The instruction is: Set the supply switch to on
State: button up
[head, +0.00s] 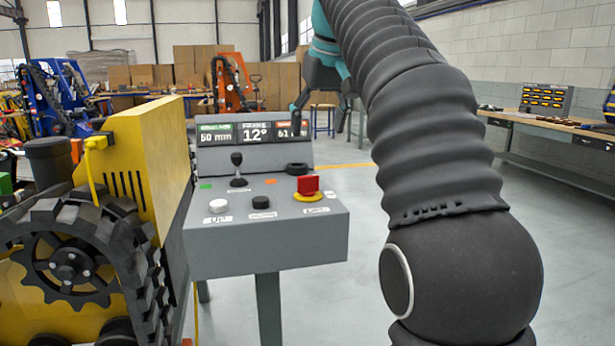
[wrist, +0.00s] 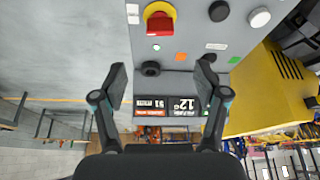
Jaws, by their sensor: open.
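A red switch handle on a yellow round base (head: 308,189) stands at the right front of the grey control console (head: 265,255). It also shows at the top of the wrist view (wrist: 160,22). The lettering on its label is too small to read surely, and I cannot tell its setting. My gripper (head: 322,108) is open and empty, above and behind the console near its displays. In the wrist view its two fingers (wrist: 161,85) are spread apart, clear of the red handle.
The console carries a black joystick (head: 238,170), a white button (head: 218,206), a black knob (head: 261,202), a black ring (head: 297,169) and displays (head: 254,134). A yellow tracked carrier (head: 150,150) stands close at left. A workbench (head: 545,125) is at right; the floor between is clear.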

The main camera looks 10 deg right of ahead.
aim_at(308, 176)
jog(key=x, duration=1.3)
